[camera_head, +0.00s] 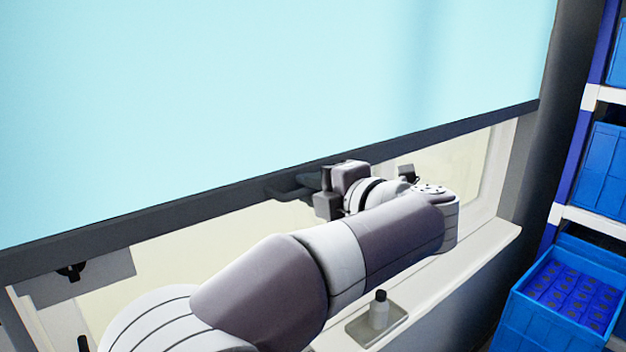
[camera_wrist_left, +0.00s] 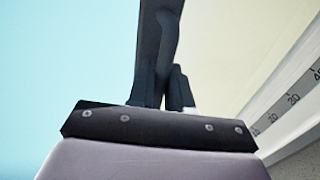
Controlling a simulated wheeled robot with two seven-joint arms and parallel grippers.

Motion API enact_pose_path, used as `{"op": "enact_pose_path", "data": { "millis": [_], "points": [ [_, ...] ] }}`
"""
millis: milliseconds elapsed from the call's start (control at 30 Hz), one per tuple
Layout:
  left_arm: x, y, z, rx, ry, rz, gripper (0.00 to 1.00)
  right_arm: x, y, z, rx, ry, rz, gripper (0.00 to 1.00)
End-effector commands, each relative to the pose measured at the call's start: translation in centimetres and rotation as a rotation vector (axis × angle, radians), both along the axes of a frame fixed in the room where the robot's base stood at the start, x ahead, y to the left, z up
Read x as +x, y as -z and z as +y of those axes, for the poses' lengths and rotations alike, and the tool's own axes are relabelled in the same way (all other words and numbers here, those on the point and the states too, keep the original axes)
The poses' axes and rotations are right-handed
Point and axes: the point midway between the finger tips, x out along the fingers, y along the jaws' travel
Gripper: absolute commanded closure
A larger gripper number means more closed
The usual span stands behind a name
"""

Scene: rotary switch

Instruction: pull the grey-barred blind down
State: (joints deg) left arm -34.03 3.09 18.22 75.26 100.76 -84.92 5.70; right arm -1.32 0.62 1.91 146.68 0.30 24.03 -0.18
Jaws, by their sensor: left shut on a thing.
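The blind is a light blue sheet (camera_head: 240,90) with a dark grey bar (camera_head: 150,214) along its lower edge. It covers the upper part of the window, and the bar slants up to the right in the head view. My left gripper (camera_head: 292,188) is at the middle of the bar, shut on it. In the left wrist view the bar (camera_wrist_left: 152,40) runs up from between the fingers (camera_wrist_left: 160,90), with the blue sheet on its left. The arm hides part of the window below the bar. My right gripper is not in view.
Pale window glass (camera_head: 180,240) shows below the bar, above a light sill (camera_head: 470,258). A shelf with blue crates (camera_head: 602,165) stands at the right. A black knob (camera_head: 72,271) is at lower left.

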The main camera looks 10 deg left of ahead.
Motion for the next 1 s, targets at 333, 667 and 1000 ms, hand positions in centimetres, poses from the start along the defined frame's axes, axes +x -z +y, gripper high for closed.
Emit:
{"op": "enact_pose_path", "data": {
  "millis": [333, 667, 1000],
  "points": [
    [0.0, 14.3, 0.0, 0.000, 0.000, 0.004, 1.00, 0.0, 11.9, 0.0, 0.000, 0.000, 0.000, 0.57],
    [0.0, 25.4, 0.0, 0.000, 0.000, 0.004, 1.00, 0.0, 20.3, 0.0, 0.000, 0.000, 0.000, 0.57],
    [0.0, 32.9, 0.0, 0.001, 0.001, 0.003, 1.00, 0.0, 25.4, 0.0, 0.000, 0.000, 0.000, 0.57]
  ]
}}
